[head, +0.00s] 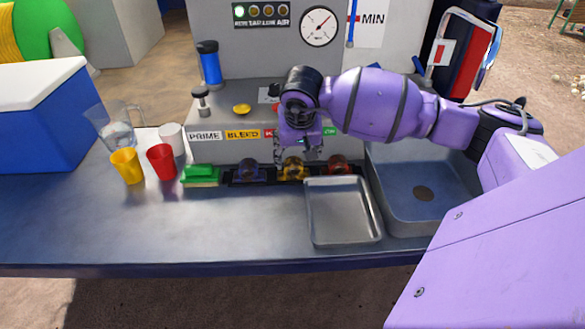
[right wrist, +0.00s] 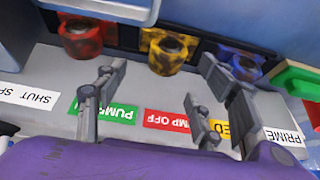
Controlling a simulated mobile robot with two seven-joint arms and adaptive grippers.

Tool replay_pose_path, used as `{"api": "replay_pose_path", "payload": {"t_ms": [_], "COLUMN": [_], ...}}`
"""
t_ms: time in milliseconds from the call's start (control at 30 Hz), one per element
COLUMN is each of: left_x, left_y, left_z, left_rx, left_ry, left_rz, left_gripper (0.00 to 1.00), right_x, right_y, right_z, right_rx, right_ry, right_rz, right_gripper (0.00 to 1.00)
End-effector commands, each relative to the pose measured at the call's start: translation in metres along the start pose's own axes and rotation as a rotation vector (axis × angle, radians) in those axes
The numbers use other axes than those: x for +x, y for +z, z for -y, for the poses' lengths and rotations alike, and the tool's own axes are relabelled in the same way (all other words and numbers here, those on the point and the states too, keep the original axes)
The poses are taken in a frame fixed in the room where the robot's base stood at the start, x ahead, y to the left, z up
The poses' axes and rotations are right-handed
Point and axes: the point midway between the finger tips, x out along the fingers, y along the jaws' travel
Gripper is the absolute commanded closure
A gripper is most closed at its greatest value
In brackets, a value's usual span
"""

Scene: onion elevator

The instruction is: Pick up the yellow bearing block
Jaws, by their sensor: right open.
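The yellow bearing block (head: 292,168) sits in a black rack on the counter, between a blue block (head: 248,170) and a red block (head: 338,164). In the right wrist view the yellow block (right wrist: 168,50) shows a dark round bore, with the red block (right wrist: 82,38) left and the blue block (right wrist: 240,66) right. My right gripper (head: 296,150) hangs above and partly in front of the yellow block. In the right wrist view its spread fingers (right wrist: 161,66) point toward the yellow block, with nothing between them. My left gripper is out of view.
An empty metal tray (head: 343,242) stands in front of the rack, beside a sink (head: 424,208). A green sponge (head: 200,174), a red cup (head: 161,161) and a yellow cup (head: 127,166) stand left. The labelled panel rises behind the rack. The front left counter is clear.

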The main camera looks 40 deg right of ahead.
Motion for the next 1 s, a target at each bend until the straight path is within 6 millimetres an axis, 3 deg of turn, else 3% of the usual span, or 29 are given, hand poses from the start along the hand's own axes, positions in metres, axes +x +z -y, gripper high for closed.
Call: {"api": "replay_pose_path", "payload": {"t_ms": [300, 600, 1000], "left_x": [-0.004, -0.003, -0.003], "left_y": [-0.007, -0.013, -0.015], "left_z": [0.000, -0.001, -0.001], "left_rx": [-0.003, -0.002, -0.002], "left_ry": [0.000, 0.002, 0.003], "left_rz": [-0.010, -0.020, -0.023], "left_gripper": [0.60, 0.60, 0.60], "right_x": [0.042, 0.048, 0.048], "right_y": [0.005, 0.005, 0.005], "right_z": [0.008, 0.008, 0.008], "right_rx": [0.002, 0.001, 0.001], "right_ry": [-0.004, -0.003, -0.004], "right_rz": [0.002, 0.001, 0.001], "right_gripper": [0.38, 0.38, 0.90]}}
